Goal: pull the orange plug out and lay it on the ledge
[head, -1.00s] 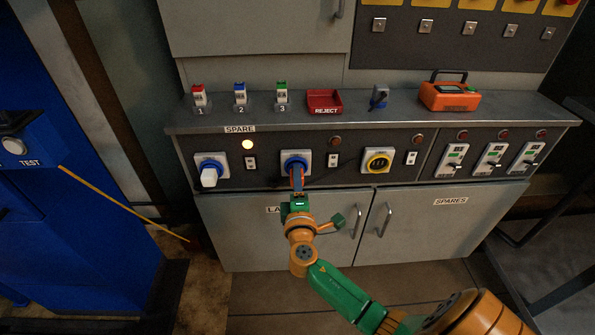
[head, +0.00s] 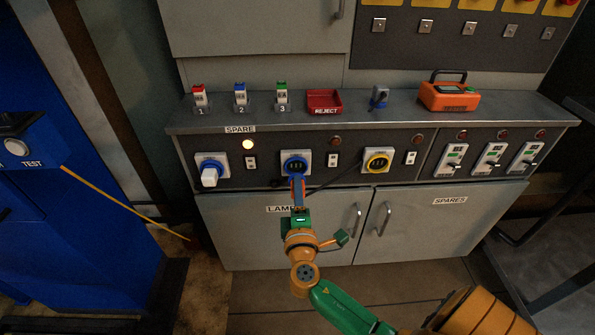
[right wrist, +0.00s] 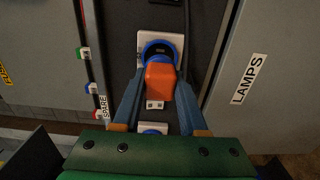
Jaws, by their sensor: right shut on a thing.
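The orange plug (right wrist: 160,82) is between the blue fingers of my right gripper (right wrist: 160,78), which is shut on it. In the head view my right gripper (head: 297,182) is just in front of and below the middle blue-ringed socket (head: 295,163); the plug is mostly hidden by the fingers there. The socket's dark face with its holes is uncovered, and the plug looks clear of it. In the right wrist view the plug overlaps the socket's (right wrist: 158,52) near part. The grey ledge (head: 430,118) runs above the sockets. My left gripper is out of view.
On the ledge stand several small colour-topped blocks (head: 240,94), a red REJECT tray (head: 324,102), a blue-grey plug (head: 379,96) and an orange case (head: 449,95). A white plug (head: 209,177) sits in the left socket. A yellow-ringed socket (head: 377,160) is at right. A dark cable (head: 335,178) hangs nearby.

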